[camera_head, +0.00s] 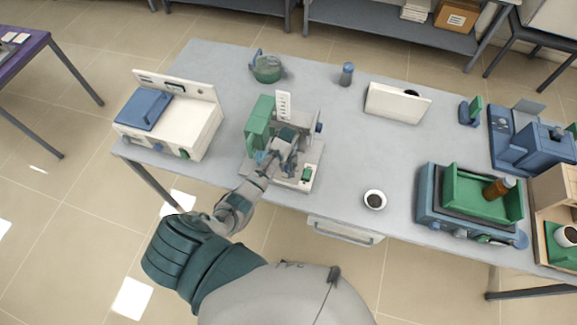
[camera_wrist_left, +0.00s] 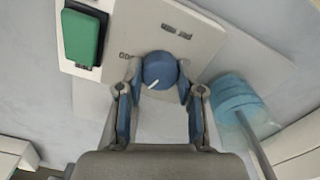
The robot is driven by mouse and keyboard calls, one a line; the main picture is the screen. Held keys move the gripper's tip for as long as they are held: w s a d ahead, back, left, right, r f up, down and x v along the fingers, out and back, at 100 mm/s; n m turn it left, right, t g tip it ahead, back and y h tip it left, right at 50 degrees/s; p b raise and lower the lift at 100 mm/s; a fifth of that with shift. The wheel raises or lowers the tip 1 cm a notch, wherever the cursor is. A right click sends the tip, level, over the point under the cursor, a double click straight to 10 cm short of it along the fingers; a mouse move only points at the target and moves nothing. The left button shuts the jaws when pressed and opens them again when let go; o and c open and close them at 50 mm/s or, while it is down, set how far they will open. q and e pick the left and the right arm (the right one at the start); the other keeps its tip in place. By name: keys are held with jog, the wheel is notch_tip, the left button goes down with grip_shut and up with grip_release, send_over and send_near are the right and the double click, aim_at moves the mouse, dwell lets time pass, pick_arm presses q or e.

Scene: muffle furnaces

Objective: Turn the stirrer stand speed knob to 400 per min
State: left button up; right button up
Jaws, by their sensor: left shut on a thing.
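The stirrer stand (camera_head: 283,103), with a white scale plate, a green housing and a pale base, stands left of the middle of the table in the head view. My left gripper (camera_head: 283,155) reaches down over its base. In the left wrist view the blue speed knob (camera_wrist_left: 160,68) has a white pointer line aimed down and left. My left gripper (camera_wrist_left: 160,82) is shut on the knob, one finger on each side. A green switch (camera_wrist_left: 82,37) sits on the same panel. The panel marks are too small to read. My arm hides the knob in the head view. My right gripper is not visible.
A clear blue vessel (camera_wrist_left: 233,100) with a rod stands close beside the right finger. A white device with a blue lid (camera_head: 145,110) is to the left. A small cup (camera_head: 374,200) and a blue unit with a green tray (camera_head: 465,190) are to the right. Table between is clear.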

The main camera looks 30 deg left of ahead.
pick_arm(q)
jog(key=shift+w+r+m, duration=0.15)
jog(key=shift+w+m, duration=0.05)
jog(key=shift+m, duration=0.3)
jog(key=o, duration=1.1)
jog(key=shift+o, duration=0.3)
notch_tip(320, 180, up, 12)
